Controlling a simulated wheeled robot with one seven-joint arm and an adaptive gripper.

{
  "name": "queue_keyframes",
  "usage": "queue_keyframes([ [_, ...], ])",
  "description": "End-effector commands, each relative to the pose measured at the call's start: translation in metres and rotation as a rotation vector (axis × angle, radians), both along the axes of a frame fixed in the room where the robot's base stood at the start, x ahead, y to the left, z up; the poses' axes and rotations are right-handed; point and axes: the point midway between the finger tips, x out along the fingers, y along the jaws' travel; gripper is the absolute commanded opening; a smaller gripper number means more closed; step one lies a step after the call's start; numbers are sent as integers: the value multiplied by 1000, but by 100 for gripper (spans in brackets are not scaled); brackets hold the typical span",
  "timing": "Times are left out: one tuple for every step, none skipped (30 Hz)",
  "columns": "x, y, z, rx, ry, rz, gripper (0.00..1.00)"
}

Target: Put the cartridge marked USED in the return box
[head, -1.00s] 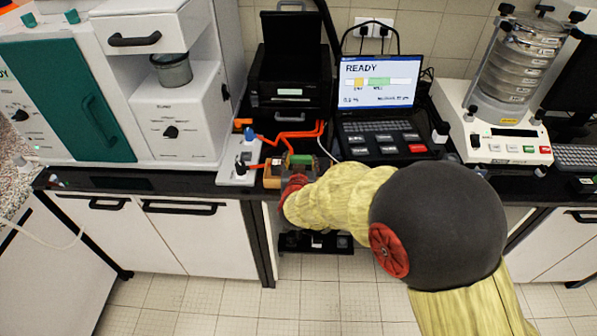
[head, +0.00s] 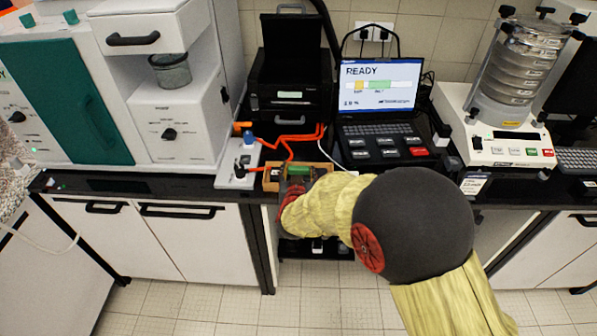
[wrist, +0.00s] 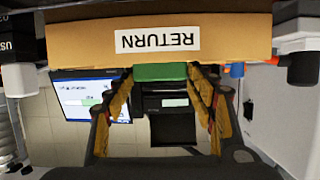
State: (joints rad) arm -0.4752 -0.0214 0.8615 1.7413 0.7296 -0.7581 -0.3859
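The return box (wrist: 75,38) is tan with a white RETURN label, upside down in the wrist view. In the head view its left part (head: 271,178) shows at the bench's front edge, partly behind my arm. My gripper (wrist: 160,75) has its two fingers on either side of a green cartridge (wrist: 160,72), apparently gripping it. The cartridge is close to the box's labelled wall. In the head view the green cartridge (head: 299,170) shows over the box area, and my wrist hides most of the gripper. No USED mark is readable on the cartridge.
A white switch panel (head: 237,170) with orange cables stands left of the box. A black printer (head: 290,95) is behind it. A laptop (head: 380,90) reading READY is behind and right, and a sieve shaker (head: 505,130) stands farther right.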

Motion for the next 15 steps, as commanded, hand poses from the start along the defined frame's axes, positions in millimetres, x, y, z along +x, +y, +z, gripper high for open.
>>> queue_keyframes([
  [0, 0, 0, 0, 0, 0, 60],
  [0, 0, 0, 0, 0, 0, 62],
  [0, 0, 0, 0, 0, 0, 64],
  [0, 0, 0, 0, 0, 0, 66],
  [0, 0, 0, 0, 0, 0, 68],
  [0, 0, 0, 0, 0, 0, 70],
  [0, 0, 0, 0, 0, 0, 71],
  [0, 0, 0, 0, 0, 0, 71],
  [0, 0, 0, 0, 0, 0, 71],
  [0, 0, 0, 0, 0, 0, 71],
  [0, 0, 0, 0, 0, 0, 71],
  [0, 0, 0, 0, 0, 0, 71],
  [0, 0, 0, 0, 0, 0, 71],
  [0, 0, 0, 0, 0, 0, 71],
  [0, 0, 1, 0, 0, 0, 71],
])
